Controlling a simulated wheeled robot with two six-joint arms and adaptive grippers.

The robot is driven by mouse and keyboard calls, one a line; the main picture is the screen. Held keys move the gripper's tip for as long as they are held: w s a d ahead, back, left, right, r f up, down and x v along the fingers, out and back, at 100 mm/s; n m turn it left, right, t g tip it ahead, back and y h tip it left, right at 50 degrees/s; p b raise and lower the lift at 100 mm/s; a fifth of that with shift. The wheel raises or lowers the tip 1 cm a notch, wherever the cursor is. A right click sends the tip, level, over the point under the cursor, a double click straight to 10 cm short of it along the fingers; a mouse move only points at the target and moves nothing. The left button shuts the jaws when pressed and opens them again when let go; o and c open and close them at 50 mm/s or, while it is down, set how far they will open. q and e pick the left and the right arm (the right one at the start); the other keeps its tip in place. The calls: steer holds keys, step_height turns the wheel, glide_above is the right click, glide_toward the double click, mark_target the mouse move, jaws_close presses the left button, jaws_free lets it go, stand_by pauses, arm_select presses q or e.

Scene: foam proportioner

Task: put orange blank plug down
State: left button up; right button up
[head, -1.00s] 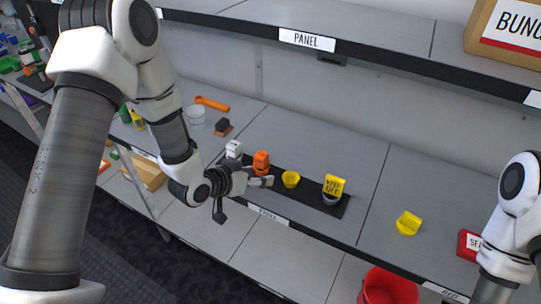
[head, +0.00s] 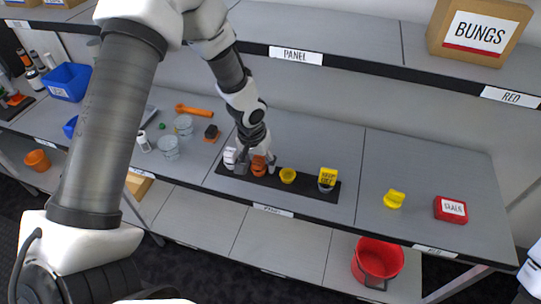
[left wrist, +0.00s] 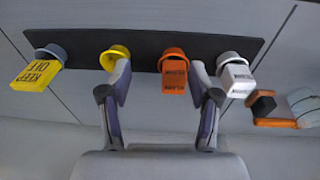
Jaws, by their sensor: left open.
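The orange blank plug (head: 259,167) stands in an orange ring on the black strip (head: 312,191) on the shelf. In the left wrist view its lettered orange block (left wrist: 174,78) hangs from that ring, between the fingertips and nearer the right one. My left gripper (head: 256,163) is open and points down over the plug, with a finger on each side; I cannot tell whether either finger touches it. It also shows in the left wrist view (left wrist: 160,75). My right gripper is out of view.
A white plug (head: 230,157) stands left of the orange one, close to a finger. An empty yellow ring (head: 287,175) and a yellow KEEP OFF plug (head: 328,176) stand to the right. A yellow plug (head: 394,199) and a red SEALS box (head: 450,209) lie farther right. An upper shelf (head: 385,62) overhangs behind.

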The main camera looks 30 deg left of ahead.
mark_target(258, 158)
arm_select(q)
steer(key=shift+y, duration=0.3)
steer(key=w+a+r, duration=0.2)
steer(key=r, duration=0.1)
steer(key=shift+a+r, duration=0.1)
steer(key=shift+a, duration=0.1)
steer(key=shift+w+a+n, duration=0.15)
steer(key=shift+w+n, duration=0.1)
steer(key=shift+n, duration=0.05)
steer(key=f, duration=0.2)
steer(key=f+p, duration=0.1)
steer(key=f, duration=0.1)
steer(key=w+f+p, duration=0.1)
steer(key=f, duration=0.2)
steer(key=shift+w, duration=0.1)
steer(key=shift+f, duration=0.1)
jaws_close()
